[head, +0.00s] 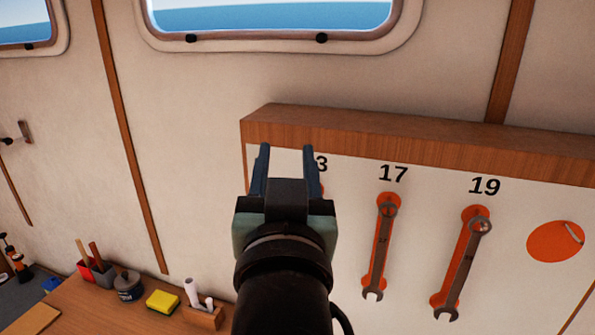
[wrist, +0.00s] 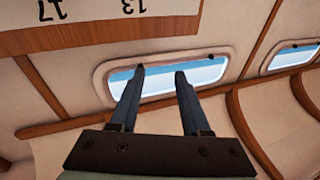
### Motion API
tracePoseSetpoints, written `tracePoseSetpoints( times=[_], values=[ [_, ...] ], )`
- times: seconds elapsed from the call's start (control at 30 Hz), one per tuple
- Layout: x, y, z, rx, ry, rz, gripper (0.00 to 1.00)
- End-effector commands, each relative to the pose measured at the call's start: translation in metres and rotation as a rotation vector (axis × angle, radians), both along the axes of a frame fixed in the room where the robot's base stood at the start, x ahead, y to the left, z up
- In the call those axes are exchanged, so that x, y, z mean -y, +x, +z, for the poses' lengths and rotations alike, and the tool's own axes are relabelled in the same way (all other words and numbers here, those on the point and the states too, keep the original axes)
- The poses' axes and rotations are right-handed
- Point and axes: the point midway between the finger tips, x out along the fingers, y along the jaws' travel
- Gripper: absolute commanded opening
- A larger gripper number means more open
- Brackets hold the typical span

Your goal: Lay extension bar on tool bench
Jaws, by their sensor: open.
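My gripper (head: 286,150) is open and empty, raised in front of the left end of the wall tool board. Its two fingers point up, and the wrist view also shows them spread with nothing between them (wrist: 160,74). I cannot make out an extension bar in either view; my gripper and arm hide part of the board. A wooden bench top (head: 100,318), which may be the tool bench, shows at the lower left of the head view, below my gripper.
The tool board (head: 345,225) holds a wrench (head: 381,245) under 17 and another (head: 463,270) under 19. An orange disc (head: 555,241) is at right. The bench carries a yellow sponge (head: 162,302), a dark pot (head: 128,287) and a wooden holder (head: 203,317).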

Motion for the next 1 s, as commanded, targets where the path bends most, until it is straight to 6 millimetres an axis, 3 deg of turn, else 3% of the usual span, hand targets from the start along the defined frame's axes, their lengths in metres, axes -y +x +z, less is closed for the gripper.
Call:
tracePoseSetpoints(
  times=[0.03, 0.1, 0.2, 0.3, 0.43, 0.73, 1.0],
  values=[
    [0.001, -0.017, 0.045, 0.142, -0.013, -0.002, 0.47],
    [0.004, -0.044, 0.094, 0.314, -0.031, -0.013, 0.47],
    [0.008, -0.080, 0.141, 0.498, -0.049, -0.032, 0.47],
    [0.011, -0.104, 0.167, 0.609, -0.059, -0.048, 0.47],
    [0.012, -0.116, 0.178, 0.659, -0.064, -0.057, 0.47],
    [0.012, -0.115, 0.177, 0.655, -0.064, -0.056, 0.47],
    [0.011, -0.115, 0.128, 0.654, -0.061, -0.050, 0.47]
  ],
)
